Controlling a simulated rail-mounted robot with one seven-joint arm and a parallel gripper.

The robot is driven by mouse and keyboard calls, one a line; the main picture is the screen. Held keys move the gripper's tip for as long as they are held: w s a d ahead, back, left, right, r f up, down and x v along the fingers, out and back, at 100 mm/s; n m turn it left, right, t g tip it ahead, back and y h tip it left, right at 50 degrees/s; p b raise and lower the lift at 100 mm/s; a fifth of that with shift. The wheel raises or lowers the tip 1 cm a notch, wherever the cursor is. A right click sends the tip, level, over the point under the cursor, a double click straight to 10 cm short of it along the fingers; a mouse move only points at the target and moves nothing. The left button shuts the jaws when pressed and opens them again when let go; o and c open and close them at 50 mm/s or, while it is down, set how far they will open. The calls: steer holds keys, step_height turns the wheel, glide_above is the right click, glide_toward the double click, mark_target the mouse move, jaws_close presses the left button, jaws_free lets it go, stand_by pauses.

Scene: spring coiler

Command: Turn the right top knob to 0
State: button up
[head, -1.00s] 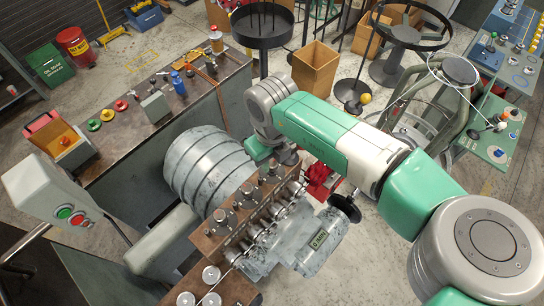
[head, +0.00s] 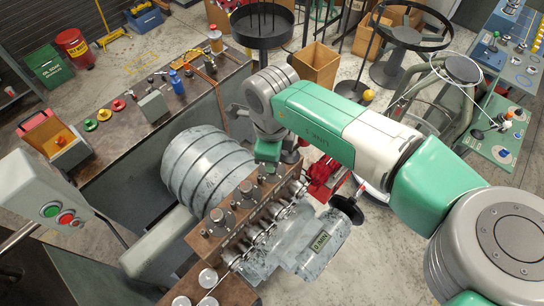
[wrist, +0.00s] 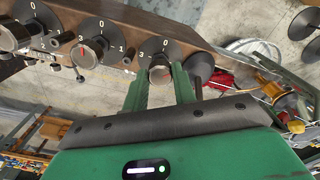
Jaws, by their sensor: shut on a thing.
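The right top knob (wrist: 159,70) is a grey metal cylinder in front of a dark round dial (wrist: 166,45) marked 0 and 3. Its pointer is not readable. In the wrist view, the fingers of my gripper (wrist: 162,90) stand on either side of this knob and are shut on it. In the head view, my green gripper (head: 268,153) is at the far end of the brown knob block (head: 213,240), and its fingertips are hidden. The middle top knob (wrist: 87,53) and left top knob (wrist: 14,36) stand to the left, clear of the fingers.
A large ribbed grey drum (head: 205,165) lies left of the block. A black handwheel (head: 346,209) and a grey motor housing (head: 300,245) are close on the right. A workbench (head: 125,145) with small tools stands further left.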

steer(key=n+b, duration=0.1)
steer(key=n, duration=0.4)
steer(key=shift+n, duration=0.3)
steer(key=shift+r+n+b, duration=0.1)
steer(key=shift+n+b, duration=0.45)
steer(key=shift+n, duration=1.55)
steer(key=o, duration=1)
step_height(320, 180, up, 8)
steer(key=shift+f+b, duration=0.1)
steer(key=shift+b, duration=0.35)
steer(key=shift+a, duration=0.15)
